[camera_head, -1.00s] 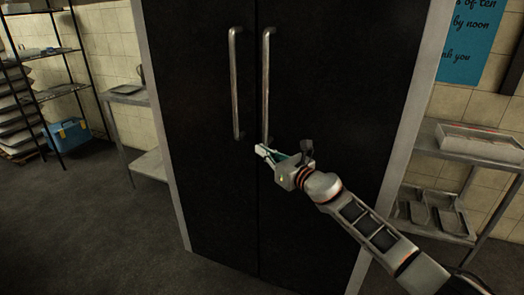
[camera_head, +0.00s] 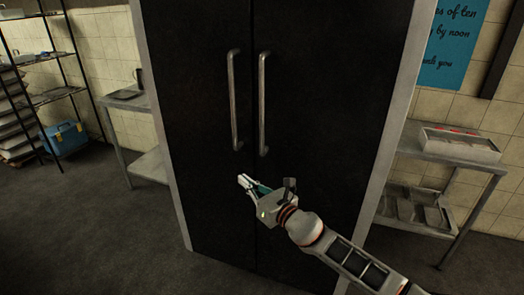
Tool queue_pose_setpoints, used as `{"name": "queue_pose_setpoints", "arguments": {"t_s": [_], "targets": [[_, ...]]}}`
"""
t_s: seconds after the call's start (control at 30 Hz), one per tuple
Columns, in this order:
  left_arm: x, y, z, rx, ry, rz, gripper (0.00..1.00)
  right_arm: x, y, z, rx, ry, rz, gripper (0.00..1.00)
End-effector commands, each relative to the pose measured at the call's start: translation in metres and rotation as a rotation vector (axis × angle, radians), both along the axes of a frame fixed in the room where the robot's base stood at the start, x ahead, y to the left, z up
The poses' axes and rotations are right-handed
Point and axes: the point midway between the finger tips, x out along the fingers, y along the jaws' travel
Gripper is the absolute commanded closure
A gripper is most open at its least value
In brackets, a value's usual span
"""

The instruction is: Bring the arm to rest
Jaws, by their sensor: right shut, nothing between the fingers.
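My right gripper (camera_head: 247,184) is in front of the tall dark double-door cabinet (camera_head: 205,205), below the two vertical metal door handles. It is shut with nothing in it and apart from the handles. My right arm (camera_head: 345,258) reaches in from the lower right. The left door handle (camera_head: 234,100) and the right door handle (camera_head: 263,104) stand side by side near the middle seam. Both doors are shut. My left gripper is not in view.
On the right, a metal shelf table (camera_head: 437,155) holds a tray with red items (camera_head: 459,141). On the left stand a small metal table (camera_head: 128,103), a black rack (camera_head: 62,95) and a blue box (camera_head: 65,138). The grey floor (camera_head: 90,220) at the left front is clear.

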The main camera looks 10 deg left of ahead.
Motion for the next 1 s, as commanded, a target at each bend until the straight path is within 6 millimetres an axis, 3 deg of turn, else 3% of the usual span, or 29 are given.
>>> {"name": "queue_pose_setpoints", "arguments": {"t_s": [0.17, 0.37, 0.67, 0.8, 1.0], "targets": [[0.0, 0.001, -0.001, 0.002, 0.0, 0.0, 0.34, -0.029, -0.017, -0.037, 0.267, 0.282, -0.054, 1.0], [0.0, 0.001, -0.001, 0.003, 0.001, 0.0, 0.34, -0.068, -0.066, -0.089, 0.714, 0.713, -0.184, 1.0], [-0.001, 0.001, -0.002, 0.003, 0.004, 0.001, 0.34, -0.142, -0.167, -0.178, 1.376, 1.239, -0.446, 1.0], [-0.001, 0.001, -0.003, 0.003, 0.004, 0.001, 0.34, -0.19, -0.22, -0.219, 1.688, 1.418, -0.587, 1.0], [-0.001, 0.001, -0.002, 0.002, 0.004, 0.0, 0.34, -0.269, -0.294, -0.263, 2.121, 1.576, -0.789, 1.0]]}}
